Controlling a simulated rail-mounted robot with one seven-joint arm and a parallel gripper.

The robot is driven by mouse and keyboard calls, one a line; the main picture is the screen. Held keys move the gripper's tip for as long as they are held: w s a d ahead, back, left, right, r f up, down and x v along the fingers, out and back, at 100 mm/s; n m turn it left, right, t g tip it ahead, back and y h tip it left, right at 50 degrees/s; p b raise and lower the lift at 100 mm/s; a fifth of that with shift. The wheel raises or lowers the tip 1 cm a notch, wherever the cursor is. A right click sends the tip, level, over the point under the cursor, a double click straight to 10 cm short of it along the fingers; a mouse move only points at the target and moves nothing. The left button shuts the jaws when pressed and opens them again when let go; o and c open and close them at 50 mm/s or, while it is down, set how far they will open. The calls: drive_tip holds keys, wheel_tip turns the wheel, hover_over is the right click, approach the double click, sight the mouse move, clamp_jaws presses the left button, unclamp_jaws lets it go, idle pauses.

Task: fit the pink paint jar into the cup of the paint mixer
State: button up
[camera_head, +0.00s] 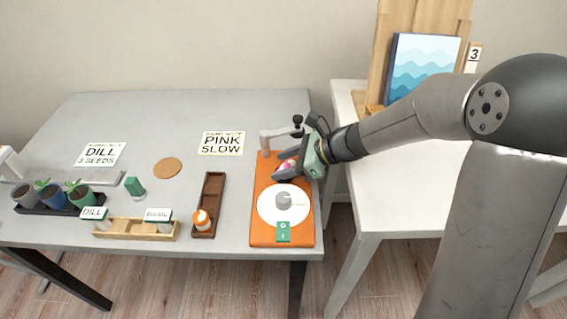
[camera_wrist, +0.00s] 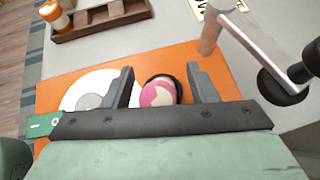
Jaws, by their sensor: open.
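The paint mixer has an orange base (camera_head: 262,225) with a white disc, a grey knob and a green switch plate. The pink paint jar (camera_wrist: 157,93), pink with a white patch on top, shows between my fingers in the wrist view. A dark round rim (camera_wrist: 178,85), which looks like the mixer's cup, shows around its far and right side. How deep the jar sits is hidden. My gripper (camera_wrist: 161,88) is open, one finger on each side of the jar with gaps. In the head view my gripper mostly covers the jar (camera_head: 287,165).
The mixer's post and arm with a black end (camera_wrist: 283,88) stand close to my right finger. A PINK SLOW card (camera_head: 221,143) lies behind. The desk's middle is mostly clear.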

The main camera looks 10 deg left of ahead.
drive_tip(key=p+v, duration=0.1)
drive_tip(key=v, duration=0.9)
drive_tip(key=shift+d+r, duration=0.25)
drive_tip(key=shift+r, duration=0.05)
drive_tip(key=shift+o, duration=0.5)
drive_tip(key=shift+d+r, duration=0.2)
drive_tip(key=shift+d, duration=0.2)
